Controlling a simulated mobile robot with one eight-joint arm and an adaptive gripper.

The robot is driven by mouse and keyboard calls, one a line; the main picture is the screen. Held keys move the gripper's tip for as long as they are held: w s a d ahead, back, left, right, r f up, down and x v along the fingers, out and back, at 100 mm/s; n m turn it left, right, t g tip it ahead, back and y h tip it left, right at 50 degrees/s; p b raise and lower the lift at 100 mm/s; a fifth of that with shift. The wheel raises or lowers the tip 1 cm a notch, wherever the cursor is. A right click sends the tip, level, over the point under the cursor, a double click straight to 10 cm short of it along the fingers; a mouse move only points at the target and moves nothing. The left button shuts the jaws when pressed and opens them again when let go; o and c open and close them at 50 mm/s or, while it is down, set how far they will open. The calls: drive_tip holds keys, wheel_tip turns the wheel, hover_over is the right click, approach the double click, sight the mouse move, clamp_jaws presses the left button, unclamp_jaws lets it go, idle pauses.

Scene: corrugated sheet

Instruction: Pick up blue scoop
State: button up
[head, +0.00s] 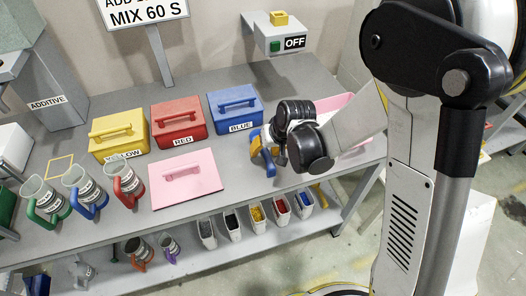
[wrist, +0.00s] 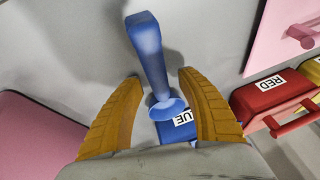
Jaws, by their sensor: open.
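The blue scoop (wrist: 148,48) shows in the wrist view as a long blue piece over the grey table top, with a rounded flare at its lower end. My gripper (wrist: 159,77) has its two yellow fingers apart, one on each side of the scoop's lower part. Clear gaps show between the scoop and both fingers. In the head view, the blue scoop (head: 268,162) is a small blue shape beside my gripper (head: 258,147), near the table's right part. My wrist hides part of that area.
The blue box (head: 235,105), red box (head: 178,122) and yellow box (head: 118,135) stand behind. A pink lid (head: 185,182) lies left of the scoop. A pink tray (head: 340,102) is partly hidden behind my arm. Labelled jugs (head: 83,192) stand at left; bins (head: 257,215) sit below.

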clamp_jaws()
drive_tip(key=shift+r, duration=0.1)
drive_tip(key=shift+r+p, duration=0.45)
drive_tip(key=shift+r, duration=0.05)
drive_tip(key=r+p, duration=0.1)
drive_tip(key=r, duration=0.1)
drive_tip(key=d+r+p, duration=0.1)
drive_tip(key=r, duration=0.1)
drive_tip(key=shift+w, duration=0.15)
drive_tip(key=w+d+r+p, duration=0.3)
drive_tip(key=d+r, duration=0.3)
drive_tip(key=d, duration=0.4)
drive_tip(key=shift+w+p, duration=0.25)
drive_tip(key=shift+p, duration=0.1)
